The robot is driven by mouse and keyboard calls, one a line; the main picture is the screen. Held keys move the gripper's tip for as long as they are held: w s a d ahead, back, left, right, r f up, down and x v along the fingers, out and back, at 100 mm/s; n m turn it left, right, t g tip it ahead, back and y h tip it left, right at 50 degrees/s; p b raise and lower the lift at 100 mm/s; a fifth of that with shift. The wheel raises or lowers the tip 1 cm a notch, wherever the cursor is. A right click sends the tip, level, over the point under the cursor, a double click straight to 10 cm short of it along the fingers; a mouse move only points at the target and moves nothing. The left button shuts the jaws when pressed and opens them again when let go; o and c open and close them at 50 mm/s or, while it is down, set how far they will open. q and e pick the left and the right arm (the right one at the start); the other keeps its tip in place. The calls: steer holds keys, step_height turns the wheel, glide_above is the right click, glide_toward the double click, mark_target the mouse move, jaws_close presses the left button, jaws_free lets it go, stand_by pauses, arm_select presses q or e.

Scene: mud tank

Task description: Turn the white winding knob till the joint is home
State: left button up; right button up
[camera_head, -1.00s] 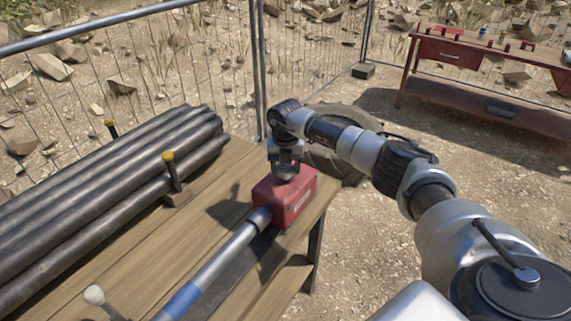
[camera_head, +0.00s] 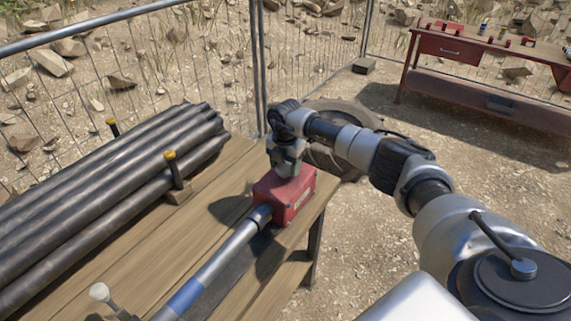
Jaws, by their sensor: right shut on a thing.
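A red box (camera_head: 296,197) sits at the right end of the wooden bench, with a grey pipe that has a blue band (camera_head: 187,297) running into its near left side. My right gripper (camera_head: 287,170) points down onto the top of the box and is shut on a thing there. That thing looks to be the white winding knob, but the fingers hide nearly all of it. A small white ball on a stalk (camera_head: 99,292) stands at the bench's front left, apart from the gripper. Whether the joint is home cannot be told. My left gripper is not in view.
Several dark pipes (camera_head: 110,195) lie stacked on the bench (camera_head: 150,262), held by posts with yellow tops (camera_head: 170,156). A tyre (camera_head: 340,168) lies behind the bench. A wire fence runs behind. A red workbench (camera_head: 480,55) stands at the back right.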

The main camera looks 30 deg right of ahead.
mark_target(286, 165)
steer(key=o, duration=0.9)
step_height(286, 165, up, 11)
steer(key=shift+f+b, duration=0.1)
steer(key=shift+b, duration=1.1)
